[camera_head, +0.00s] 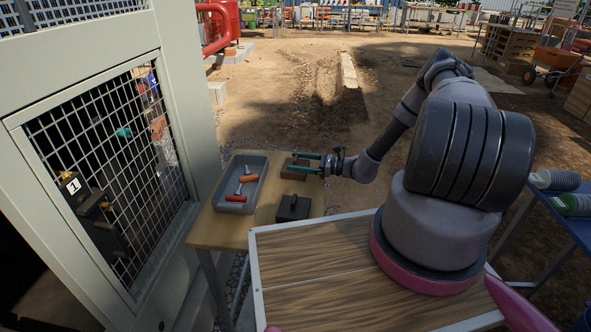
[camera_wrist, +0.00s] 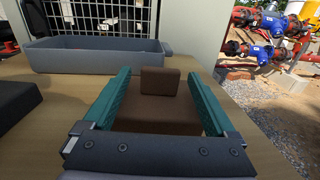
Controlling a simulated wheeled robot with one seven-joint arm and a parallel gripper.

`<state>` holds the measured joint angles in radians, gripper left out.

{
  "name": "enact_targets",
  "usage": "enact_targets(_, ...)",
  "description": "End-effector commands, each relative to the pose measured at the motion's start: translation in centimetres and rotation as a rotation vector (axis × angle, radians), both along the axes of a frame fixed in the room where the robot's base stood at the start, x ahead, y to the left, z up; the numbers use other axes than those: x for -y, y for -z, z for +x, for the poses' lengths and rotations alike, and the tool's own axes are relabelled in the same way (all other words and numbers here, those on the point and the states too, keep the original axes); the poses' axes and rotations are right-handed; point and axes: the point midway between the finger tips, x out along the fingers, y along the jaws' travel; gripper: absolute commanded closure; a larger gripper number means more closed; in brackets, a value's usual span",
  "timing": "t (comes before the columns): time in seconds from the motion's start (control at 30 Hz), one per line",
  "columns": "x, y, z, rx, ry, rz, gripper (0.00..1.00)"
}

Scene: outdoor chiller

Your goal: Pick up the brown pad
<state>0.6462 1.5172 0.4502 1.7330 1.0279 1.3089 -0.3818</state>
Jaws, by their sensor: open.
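The brown pad (camera_head: 300,162) lies on the wooden table, to the right of the grey tray. In the wrist view the pad (camera_wrist: 158,112) is a flat brown slab with a raised upright block (camera_wrist: 160,81) on its far part. My gripper (camera_head: 291,161) is open, its two teal fingers pointing left over the pad. In the wrist view my gripper (camera_wrist: 158,73) has one finger on each side of the pad, with the raised block between the tips. I see gaps beside the raised block. The pad's near part is hidden behind the gripper's body.
The grey tray (camera_head: 261,165) holds orange- and red-handled tools. A black block with a handle (camera_head: 293,208) stands nearer on the wooden table (camera_head: 228,228). A tall metal cabinet with a mesh door (camera_head: 110,160) rises to the left. A blue table stands at the far right.

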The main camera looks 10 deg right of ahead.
Motion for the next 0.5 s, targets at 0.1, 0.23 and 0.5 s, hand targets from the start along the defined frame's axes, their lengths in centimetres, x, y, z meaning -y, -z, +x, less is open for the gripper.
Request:
enact_targets(0.1, -0.83, -0.03, 0.38, 0.000, 0.000, 0.001, 0.09)
enact_targets(0.23, -0.82, -0.03, 0.39, -0.001, 0.001, 0.000, 0.09)
enact_targets(0.5, -0.81, -0.03, 0.36, -0.001, 0.000, 0.000, 0.93)
